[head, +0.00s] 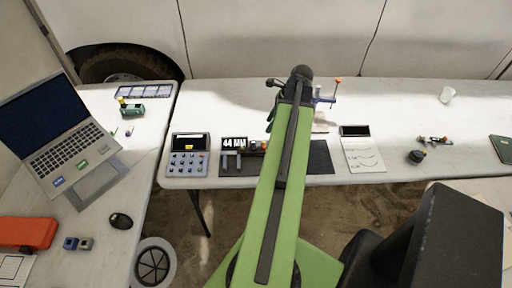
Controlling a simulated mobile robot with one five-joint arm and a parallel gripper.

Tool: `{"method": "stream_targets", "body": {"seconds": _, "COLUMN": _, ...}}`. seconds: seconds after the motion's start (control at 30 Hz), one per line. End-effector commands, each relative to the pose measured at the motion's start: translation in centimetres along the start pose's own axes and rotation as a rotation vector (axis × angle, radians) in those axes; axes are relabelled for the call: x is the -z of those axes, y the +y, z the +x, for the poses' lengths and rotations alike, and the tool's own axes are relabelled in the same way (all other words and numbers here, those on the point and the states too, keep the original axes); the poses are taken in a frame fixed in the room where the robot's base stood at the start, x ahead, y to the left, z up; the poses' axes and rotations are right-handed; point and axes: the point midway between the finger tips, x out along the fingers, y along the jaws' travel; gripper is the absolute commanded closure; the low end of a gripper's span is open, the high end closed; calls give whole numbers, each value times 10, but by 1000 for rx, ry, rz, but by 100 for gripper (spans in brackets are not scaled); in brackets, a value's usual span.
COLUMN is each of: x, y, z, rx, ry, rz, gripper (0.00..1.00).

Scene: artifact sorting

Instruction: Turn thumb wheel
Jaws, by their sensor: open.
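My green arm reaches forward over the middle of the table, and its upper link hides what lies behind it. The fingers of my gripper do not show; they are hidden behind the arm. A dark mat (319,157) lies under the arm. On it, left of the arm, are a black sign (234,143) reading "44 MM", grey blocks (231,162) and a small dark device (254,149) with an orange part, partly covered by the arm. I cannot pick out a thumb wheel with certainty.
A keypad device (189,163) stands left of the mat, and a paper sheet (364,156) lies to its right. Farther right are a black round item (416,157), a small tool (434,140) and a white cup (447,94). A laptop (58,135) is on the left table.

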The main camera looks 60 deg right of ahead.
Motion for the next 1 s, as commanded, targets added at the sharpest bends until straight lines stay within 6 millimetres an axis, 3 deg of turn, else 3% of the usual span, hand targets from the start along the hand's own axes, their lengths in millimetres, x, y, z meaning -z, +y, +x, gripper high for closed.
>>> {"method": "stream_targets", "body": {"seconds": 0.03, "x": 4, "y": 0, "z": 22, "rx": 0, "ry": 0, "rz": -2, "gripper": 55}}
{"method": "stream_targets", "body": {"seconds": 0.1, "x": 5, "y": 0, "z": 39, "rx": -1, "ry": 0, "rz": -2, "gripper": 55}}
{"method": "stream_targets", "body": {"seconds": 0.5, "x": 4, "y": 0, "z": 126, "rx": 0, "ry": 0, "rz": -2, "gripper": 55}}
{"method": "stream_targets", "body": {"seconds": 0.7, "x": 2, "y": 0, "z": 150, "rx": 0, "ry": 0, "rz": -1, "gripper": 55}}
{"method": "stream_targets", "body": {"seconds": 1.0, "x": 0, "y": 0, "z": 152, "rx": 0, "ry": 0, "rz": -1, "gripper": 55}}
